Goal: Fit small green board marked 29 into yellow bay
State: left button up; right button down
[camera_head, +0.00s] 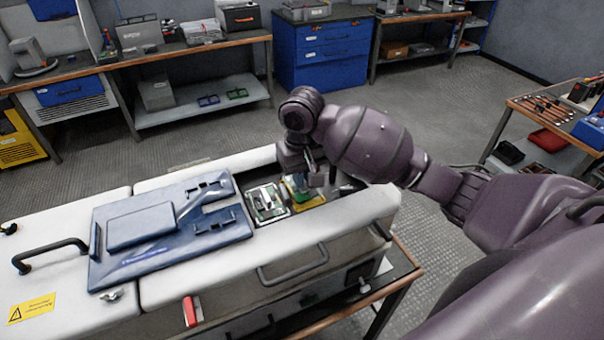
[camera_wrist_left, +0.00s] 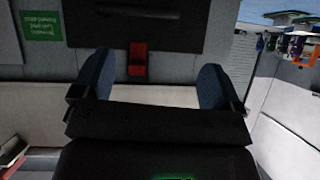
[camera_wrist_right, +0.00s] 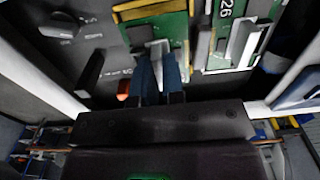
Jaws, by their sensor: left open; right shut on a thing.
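My right gripper (camera_head: 306,178) is shut on the handle of a small green board and points down at the yellow bay (camera_head: 312,202) in the open cabinet top. In the right wrist view, the blue fingers of this gripper (camera_wrist_right: 162,78) are together on a pale handle above the green board (camera_wrist_right: 176,27). Its number does not show, and I cannot tell how far it sits in the bay. My left gripper (camera_wrist_left: 153,85) is open and empty, facing the cabinet's side; it is out of the head view.
Another green board marked 26 (camera_wrist_right: 226,12) sits beside the held one; a pale-framed bay with a board (camera_head: 267,204) shows left of the yellow bay. A blue panel (camera_head: 140,225) lies on the white cabinet top. A red latch (camera_wrist_left: 138,64) is on the cabinet side. A dark knob (camera_wrist_right: 60,25) is nearby.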

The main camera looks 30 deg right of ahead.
pick_arm(q)
jog(key=shift+r+p, duration=0.75)
jog(key=shift+r, duration=0.15)
pick_arm(e)
jog(key=shift+f, duration=0.75)
dwell(0.6)
jog(key=c, duration=1.1)
grip_release()
jog(key=shift+c, duration=0.2)
pick_arm(q)
jog(key=shift+s, duration=0.1)
pick_arm(e)
jog(key=shift+r, duration=0.4)
notch_tip(320, 180, up, 9)
jog(key=shift+f+p, duration=0.15)
jog(key=shift+p, duration=0.2)
pick_arm(q)
jog(key=shift+s+f, duration=0.35)
jog(key=shift+s, duration=0.05)
pick_arm(e)
jog(key=shift+r, duration=0.65)
pick_arm(q)
jog(key=shift+s, duration=0.1)
pick_arm(e)
jog(key=shift+s, duration=0.1)
